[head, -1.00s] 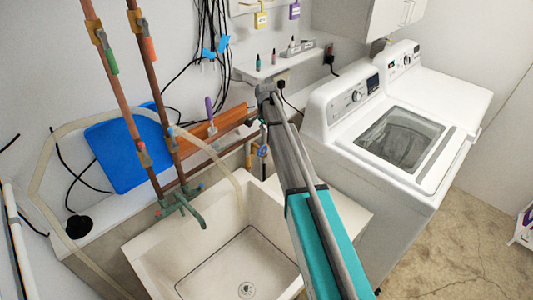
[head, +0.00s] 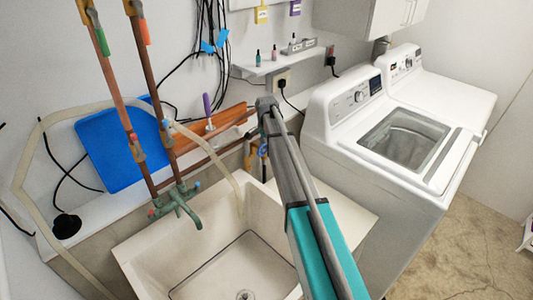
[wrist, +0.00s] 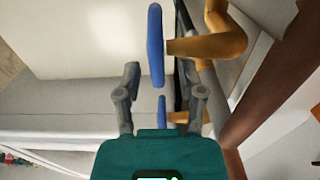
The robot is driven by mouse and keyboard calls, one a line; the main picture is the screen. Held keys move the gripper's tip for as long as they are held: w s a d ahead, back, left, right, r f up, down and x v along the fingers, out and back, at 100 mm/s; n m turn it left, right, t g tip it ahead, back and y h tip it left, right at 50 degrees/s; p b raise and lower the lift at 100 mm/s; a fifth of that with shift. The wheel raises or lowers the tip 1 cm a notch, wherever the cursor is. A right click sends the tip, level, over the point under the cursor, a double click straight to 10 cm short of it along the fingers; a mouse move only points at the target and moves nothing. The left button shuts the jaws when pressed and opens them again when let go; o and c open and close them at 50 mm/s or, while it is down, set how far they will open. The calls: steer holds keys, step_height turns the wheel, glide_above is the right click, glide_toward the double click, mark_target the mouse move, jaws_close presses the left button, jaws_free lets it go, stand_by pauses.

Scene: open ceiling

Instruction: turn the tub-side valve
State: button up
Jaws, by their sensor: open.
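In the wrist view a brass valve (wrist: 212,45) with a flat blue handle (wrist: 155,45) stands ahead of my gripper (wrist: 163,88). A second, smaller-looking blue handle (wrist: 162,110) on brass shows between the two grey fingers, partly hidden by the teal gripper body. The fingers are spread, with no visible contact on either handle. I cannot tell which valve is the tub-side one. In the head view a blue handle on brass (head: 263,150) shows at the wall behind the tub (head: 215,245), just below my arm's end. My fingers are hidden there.
Copper pipes and a green faucet (head: 178,200) stand left of the arm. A pale hose (head: 215,155) arches into the tub. A washing machine (head: 340,115) stands close on the right.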

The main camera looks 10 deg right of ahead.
steer(key=shift+f+b, duration=0.6)
steer(key=shift+f, duration=0.25)
jaws_close()
